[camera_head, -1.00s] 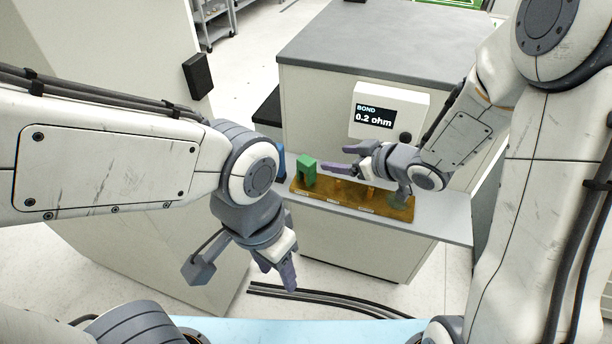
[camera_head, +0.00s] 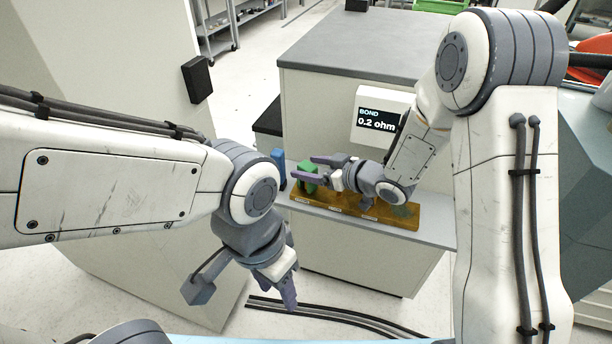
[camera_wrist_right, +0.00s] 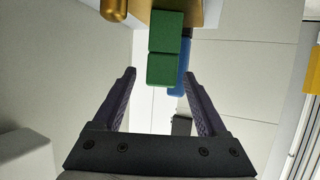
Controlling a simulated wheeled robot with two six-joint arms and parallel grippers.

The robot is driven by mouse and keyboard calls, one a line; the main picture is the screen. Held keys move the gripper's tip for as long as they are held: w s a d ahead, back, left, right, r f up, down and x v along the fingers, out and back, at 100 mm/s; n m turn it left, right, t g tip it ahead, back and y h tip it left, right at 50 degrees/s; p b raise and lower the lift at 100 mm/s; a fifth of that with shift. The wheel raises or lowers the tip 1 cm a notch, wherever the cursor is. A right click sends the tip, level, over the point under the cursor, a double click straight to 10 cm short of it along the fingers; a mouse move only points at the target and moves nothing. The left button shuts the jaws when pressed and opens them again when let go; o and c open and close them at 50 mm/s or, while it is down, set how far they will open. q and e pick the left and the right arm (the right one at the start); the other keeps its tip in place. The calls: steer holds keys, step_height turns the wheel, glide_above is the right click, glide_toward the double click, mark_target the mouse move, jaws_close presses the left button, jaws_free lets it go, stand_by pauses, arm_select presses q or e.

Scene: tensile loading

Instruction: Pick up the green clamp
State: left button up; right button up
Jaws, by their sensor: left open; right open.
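The green clamp (camera_head: 308,170) stands at the left end of an amber tray (camera_head: 345,207) on the grey counter ledge. My right gripper (camera_head: 305,168) is open, its fingers pointing left at the clamp and partly covering it. In the right wrist view the clamp (camera_wrist_right: 166,48) shows as two green blocks, its lower end in the gap between the open fingertips (camera_wrist_right: 160,78). I see no finger pressed on it. My left gripper (camera_head: 290,298) is open and empty, hanging low in front of the counter, away from the clamp.
A blue object (camera_head: 279,166) stands just left of the clamp; it also shows behind it in the right wrist view (camera_wrist_right: 180,68). A meter reading 0.2 ohm (camera_head: 380,115) stands behind my right forearm. Black cables (camera_head: 330,315) lie on the floor.

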steer(key=shift+w+a+f, duration=0.2)
steer(key=shift+w+a, duration=0.1)
steer(key=shift+a, duration=0.1)
jaws_close()
steer(key=shift+r, duration=0.15)
